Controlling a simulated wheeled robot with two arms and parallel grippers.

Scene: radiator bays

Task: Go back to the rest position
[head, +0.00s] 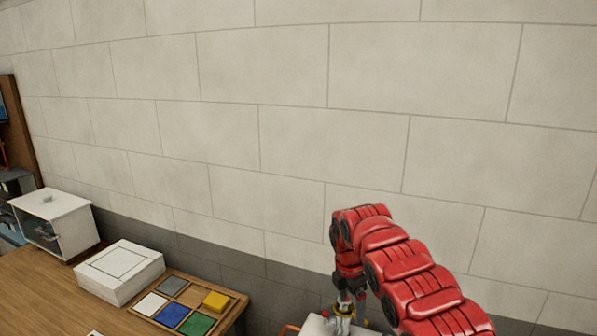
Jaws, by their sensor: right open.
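My right arm is red and comes in from the bottom right. Its gripper (343,310) points down at the bottom of the head view, and I take it as open, though its fingers are small and partly hidden. It is just above or in front of a white object (317,325) with a red knob and an orange bar beside it, cut off by the lower edge. I cannot tell whether they touch. My left gripper is not in view.
A wooden table (40,285) stands at the lower left. On it are a tray (180,292) of coloured squares, a white box (118,270) and a white cabinet (50,220). A block wall (290,140) fills the background.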

